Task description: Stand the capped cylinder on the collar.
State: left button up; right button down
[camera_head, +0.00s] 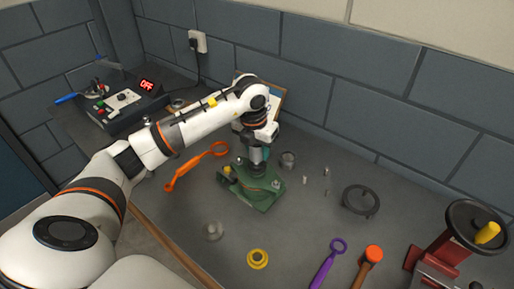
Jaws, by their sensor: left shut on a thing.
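My left gripper (260,146) points down at the middle of the bench. It is shut on a small grey cylinder (257,156), mostly hidden by the fingers. The cylinder is upright, directly over a dark round collar (257,169) on the green casing (262,194). I cannot tell whether the cylinder touches the collar. The green casing lies on the grey bench, with a small yellow part (227,170) at its left side. My right gripper is not in view.
An orange wrench (190,168) lies left of the casing. A yellow ring (258,258), a clear cup-like part (213,231), a purple tool (325,266) and an orange-headed hammer (372,255) lie in front. A dark ring (360,200) and a red vise (452,244) are right.

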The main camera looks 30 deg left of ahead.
pick_arm(q)
jog(key=shift+f, duration=0.1)
dwell(0.6)
jog(key=shift+f+b, duration=0.75)
jog(key=shift+f, duration=0.05)
jog(key=shift+f, duration=0.2)
dwell(0.6)
jog(key=o, duration=1.2)
jog(key=shift+c, duration=0.2)
jog(key=shift+r, duration=0.1)
notch_tip(320, 180, up, 5)
jog(key=p, duration=0.3)
